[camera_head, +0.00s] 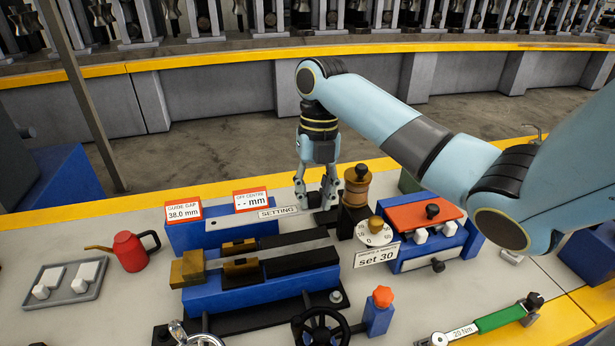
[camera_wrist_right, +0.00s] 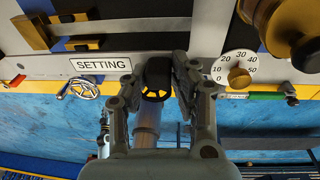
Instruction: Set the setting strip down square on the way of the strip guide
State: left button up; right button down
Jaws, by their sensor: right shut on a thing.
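The setting strip (camera_head: 237,221) is a flat grey bar beside a "SETTING" label, behind the strip guide. It crosses the right wrist view (camera_wrist_right: 40,66). My right gripper (camera_head: 316,205) points down at its right end. In the wrist view its fingers (camera_wrist_right: 160,85) are shut on a dark knob at that end. Whether the strip is lifted or resting is hard to tell. The strip guide (camera_head: 230,295) is a blue block nearer the front, with dark rails (camera_head: 300,258) and brass pieces (camera_head: 188,268). My left gripper is out of view.
Signs (camera_head: 183,212) read guide gap 38.0 mm and off centre "-- mm". A brass post (camera_head: 356,185) and a dial (camera_head: 375,233) stand right of the strip. A red can (camera_head: 130,252) and a tray (camera_head: 62,298) lie left; a torque wrench (camera_head: 480,325) lies front right.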

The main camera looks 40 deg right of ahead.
aim_at(313, 246)
jog(key=shift+s+r, duration=0.1)
jog(key=shift+f, duration=0.8)
notch_tip(313, 246, down, 4)
jog(key=b, duration=0.2)
jog(key=shift+r+b, duration=0.1)
jog(key=shift+b, duration=0.25)
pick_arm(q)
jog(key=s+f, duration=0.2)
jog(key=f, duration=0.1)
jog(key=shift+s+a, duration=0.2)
pick_arm(e)
jog(key=shift+f, duration=0.35)
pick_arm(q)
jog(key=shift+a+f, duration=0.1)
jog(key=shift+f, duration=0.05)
pick_arm(e)
jog(key=shift+f, duration=0.15)
jog(key=shift+f+b, duration=1.6)
jog(key=shift+f, duration=0.65)
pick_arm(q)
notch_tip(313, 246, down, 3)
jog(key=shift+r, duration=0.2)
pick_arm(e)
jog(key=c, duration=1)
grip_release()
